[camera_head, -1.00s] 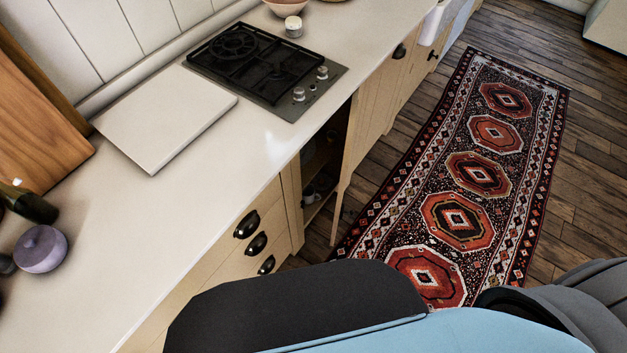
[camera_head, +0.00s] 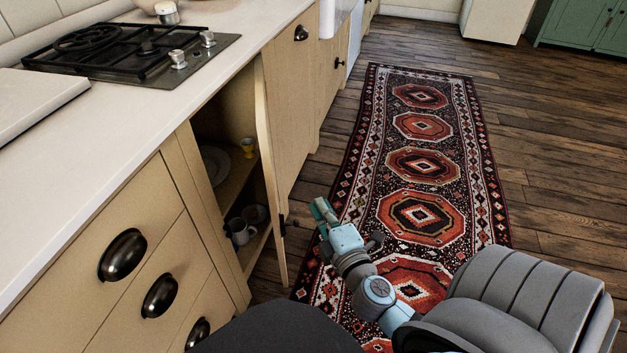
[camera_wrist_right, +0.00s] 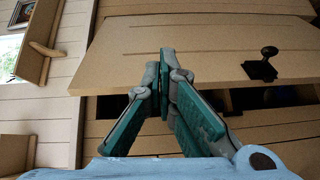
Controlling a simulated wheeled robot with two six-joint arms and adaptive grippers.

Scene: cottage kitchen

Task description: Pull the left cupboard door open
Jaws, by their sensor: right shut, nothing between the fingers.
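The left cupboard door (camera_head: 266,140) is a pale wooden panel under the counter, standing partly open in the head view. Its dark knob (camera_head: 284,222) sits low near the free edge. The shelved inside (camera_head: 236,172) shows through the gap. My right gripper (camera_head: 320,212) is to the right of the free edge, shut and empty, apparently apart from the knob. In the right wrist view the shut fingertips (camera_wrist_right: 167,58) overlap the door panel (camera_wrist_right: 205,45) in the picture; contact cannot be told. The knob (camera_wrist_right: 262,66) shows to their right. My left gripper is not in view.
Drawers with dark cup handles (camera_head: 124,255) are left of the opening. A white mug (camera_head: 240,231), plates and a yellow cup (camera_head: 248,146) stand inside. The hob (camera_head: 130,55) is on the counter. A patterned rug (camera_head: 425,165) covers the clear floor at right.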

